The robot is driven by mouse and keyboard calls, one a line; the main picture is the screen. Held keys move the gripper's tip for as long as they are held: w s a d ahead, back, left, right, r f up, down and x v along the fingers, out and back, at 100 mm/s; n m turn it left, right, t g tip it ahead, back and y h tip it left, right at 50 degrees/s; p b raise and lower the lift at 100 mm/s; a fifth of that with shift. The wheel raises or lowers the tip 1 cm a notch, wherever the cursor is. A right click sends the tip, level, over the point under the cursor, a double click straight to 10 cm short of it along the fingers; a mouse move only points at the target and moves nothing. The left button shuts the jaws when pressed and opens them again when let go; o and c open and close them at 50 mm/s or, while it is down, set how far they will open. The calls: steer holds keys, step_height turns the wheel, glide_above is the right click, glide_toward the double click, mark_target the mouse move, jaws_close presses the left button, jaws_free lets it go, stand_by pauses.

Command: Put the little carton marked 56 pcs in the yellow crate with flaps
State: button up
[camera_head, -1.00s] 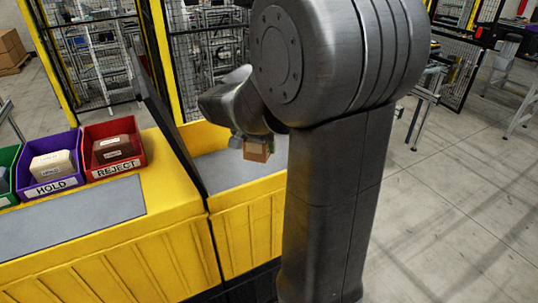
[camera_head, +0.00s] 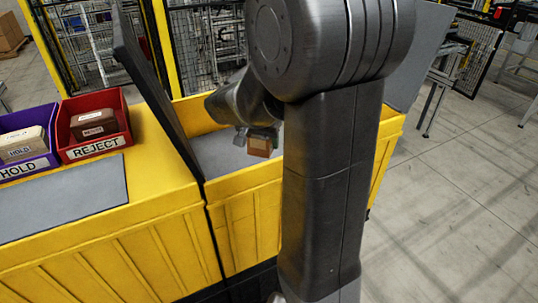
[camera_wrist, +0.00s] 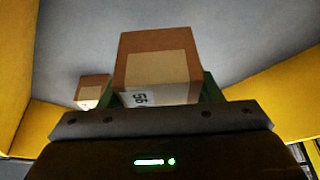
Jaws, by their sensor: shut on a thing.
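The little carton (camera_head: 260,147) is brown with a pale label. In the wrist view, the carton (camera_wrist: 157,72) shows the number 56 on its near face. My gripper (camera_head: 262,136) is shut on it; green fingers flank it in the wrist view. The yellow crate (camera_head: 245,225) has a grey floor and raised dark flaps, one at the left (camera_head: 150,85) and one at the right (camera_head: 420,55). My gripper holds the carton over the crate's opening, apart from the floor as far as I can see. My arm hides part of the crate.
Another small carton (camera_wrist: 92,88) lies on the crate's grey floor, left of the held one. Left of the crate, a yellow bench (camera_head: 150,190) bears a red REJECT bin (camera_head: 97,154) and a purple HOLD bin (camera_head: 25,165), each holding a box. Fencing stands behind.

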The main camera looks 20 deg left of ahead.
mark_target(258, 139)
steer(key=shift+f, duration=3.2)
steer(key=shift+f+b, duration=0.25)
steer(key=shift+b, duration=0.1)
steer(key=o, duration=1.1)
steer(key=shift+r, duration=0.1)
steer(key=shift+c, duration=0.2)
steer(key=shift+s+r+p, duration=0.15)
steer(key=shift+r+p, duration=0.15)
steer(key=shift+r, duration=0.25)
steer(key=v, duration=1.1)
steer(key=shift+r, duration=0.1)
steer(key=shift+r, duration=0.1)
